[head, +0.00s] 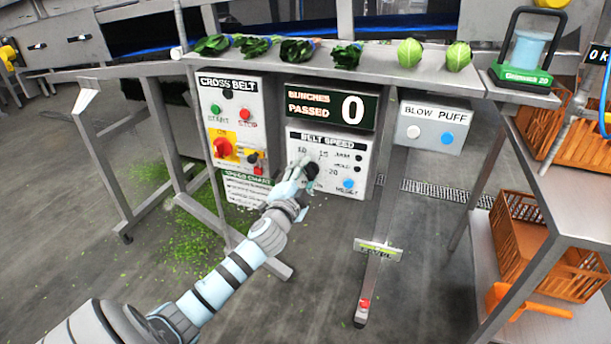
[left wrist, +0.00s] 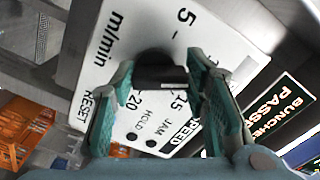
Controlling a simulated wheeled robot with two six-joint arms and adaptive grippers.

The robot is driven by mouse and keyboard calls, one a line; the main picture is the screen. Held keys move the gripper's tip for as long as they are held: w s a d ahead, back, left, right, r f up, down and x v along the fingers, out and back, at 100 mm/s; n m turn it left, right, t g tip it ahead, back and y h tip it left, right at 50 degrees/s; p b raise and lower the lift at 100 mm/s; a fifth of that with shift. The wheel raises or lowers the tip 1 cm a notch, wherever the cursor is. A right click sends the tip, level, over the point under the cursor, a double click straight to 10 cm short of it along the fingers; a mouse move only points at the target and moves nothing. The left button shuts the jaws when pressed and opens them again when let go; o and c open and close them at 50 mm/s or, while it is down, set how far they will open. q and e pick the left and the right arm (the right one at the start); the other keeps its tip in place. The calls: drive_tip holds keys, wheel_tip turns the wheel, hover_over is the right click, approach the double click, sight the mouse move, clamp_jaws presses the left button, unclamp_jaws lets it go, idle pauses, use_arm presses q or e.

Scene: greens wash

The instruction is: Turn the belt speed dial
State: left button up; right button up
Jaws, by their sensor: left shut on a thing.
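The belt speed panel (head: 353,145) is a white plate with printed numbers, JAM and HOLD lamps and a blue reset button (head: 348,183). Its dark dial (head: 311,169) shows beside my fingers in the head view. My left gripper (head: 299,170) reaches up to the panel from the lower left and is shut on the dial. In the left wrist view the teal fingers (left wrist: 158,100) stand on both sides of the black dial (left wrist: 155,68), with 5, 15 and 20 printed around it. My right gripper is not in view.
The cross belt panel (head: 231,113) with start, stop and red knob is just left. The bunches passed display (head: 331,107) reads 0 above. The blow puff box (head: 432,128) is right. Greens (head: 297,50) lie on the shelf above. Orange crates (head: 527,240) stand at right.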

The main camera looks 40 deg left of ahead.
use_arm(q)
drive_tip(key=o, duration=1)
drive_tip(key=shift+o, duration=0.7)
drive_tip(key=v, duration=1.2)
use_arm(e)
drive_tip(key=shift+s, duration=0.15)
